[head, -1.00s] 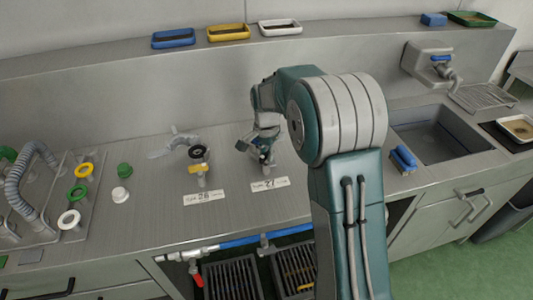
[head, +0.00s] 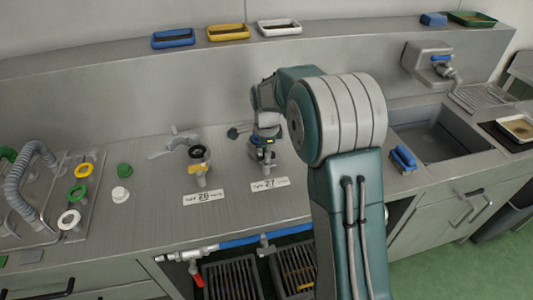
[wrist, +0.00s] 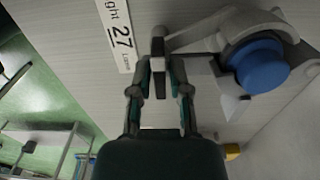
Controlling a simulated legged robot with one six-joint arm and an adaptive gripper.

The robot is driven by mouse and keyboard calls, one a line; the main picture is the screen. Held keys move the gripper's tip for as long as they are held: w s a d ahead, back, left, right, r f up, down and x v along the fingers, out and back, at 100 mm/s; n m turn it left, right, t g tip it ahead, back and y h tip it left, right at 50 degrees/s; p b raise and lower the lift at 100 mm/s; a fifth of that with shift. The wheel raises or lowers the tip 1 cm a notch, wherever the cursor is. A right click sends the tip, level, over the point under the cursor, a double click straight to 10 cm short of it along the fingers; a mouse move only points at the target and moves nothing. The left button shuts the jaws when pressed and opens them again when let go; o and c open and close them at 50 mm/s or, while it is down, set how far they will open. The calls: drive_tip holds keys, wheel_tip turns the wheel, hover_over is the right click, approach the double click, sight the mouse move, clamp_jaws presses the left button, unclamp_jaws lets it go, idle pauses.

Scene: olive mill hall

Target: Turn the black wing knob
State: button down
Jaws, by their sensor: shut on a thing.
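My gripper (wrist: 158,62) is shut in the wrist view, its two fingertips close together on a small dark piece that I take to be the black wing knob (wrist: 158,46). The fingers hide most of it. Right beside it is a grey valve fitting with a round blue cap (wrist: 258,66). In the head view my gripper (head: 264,152) is at the fitting behind the label "27" (head: 270,183). My arm and gripper cover much of that fitting, and the knob cannot be made out there.
A similar grey fitting with a black ring (head: 197,153) and yellow tag stands to the left, behind label "28" (head: 203,197). A blue-handled brush (head: 403,158) lies by the sink (head: 440,135) on the right. A grey hose (head: 35,175) is far left.

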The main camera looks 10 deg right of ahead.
drive_tip(key=shift+w, duration=0.1)
idle(0.3)
drive_tip(key=c, duration=0.7)
unclamp_jaws()
drive_tip(key=shift+a, duration=0.15)
wheel_tip(320, 180, up, 12)
drive_tip(key=shift+f, duration=0.1)
